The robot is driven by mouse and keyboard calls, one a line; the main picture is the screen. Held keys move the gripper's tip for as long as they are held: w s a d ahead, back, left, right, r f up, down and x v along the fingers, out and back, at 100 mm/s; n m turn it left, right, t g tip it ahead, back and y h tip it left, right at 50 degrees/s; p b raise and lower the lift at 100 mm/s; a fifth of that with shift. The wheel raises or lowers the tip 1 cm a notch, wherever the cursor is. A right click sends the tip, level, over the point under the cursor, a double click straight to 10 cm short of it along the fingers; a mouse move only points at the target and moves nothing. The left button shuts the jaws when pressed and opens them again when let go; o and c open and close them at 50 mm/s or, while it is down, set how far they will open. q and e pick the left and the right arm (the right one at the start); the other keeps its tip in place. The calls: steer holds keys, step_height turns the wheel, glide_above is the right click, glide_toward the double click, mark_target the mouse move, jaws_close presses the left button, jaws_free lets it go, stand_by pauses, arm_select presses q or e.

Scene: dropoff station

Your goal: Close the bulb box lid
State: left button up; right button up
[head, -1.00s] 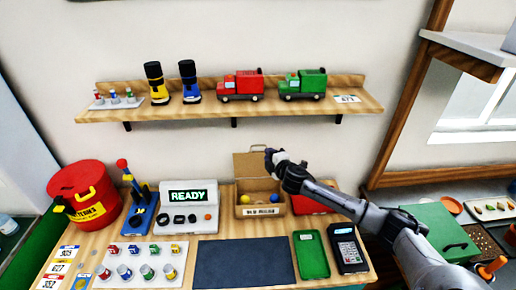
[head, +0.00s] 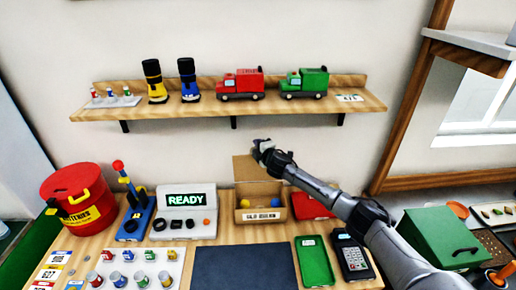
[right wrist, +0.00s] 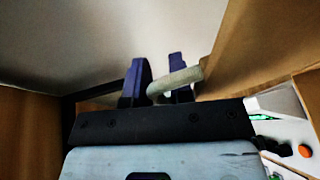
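The bulb box (head: 262,215) is a cardboard box labelled "OLD BULBS" on the bench, holding a yellow and a blue bulb. Its lid (head: 243,170) stands raised at the back, so the box is open. My right gripper (head: 260,146) is at the lid's top edge, above the box, and hides part of the lid. In the right wrist view its two purple fingers (right wrist: 157,80) stand apart. A pale rounded bar (right wrist: 175,81) crosses by the right finger; I cannot tell whether it is gripped. A brown panel (right wrist: 265,45) lies close on the right. My left gripper is out of view.
The READY console (head: 187,212) stands left of the box. A red item (head: 311,206) sits to its right under my arm. A green tray (head: 314,262) and a card terminal (head: 352,257) lie in front right. The shelf (head: 225,108) with toy trucks hangs above.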

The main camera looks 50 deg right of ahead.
steer(key=shift+w, duration=0.1)
jaws_close()
stand_by(0.5)
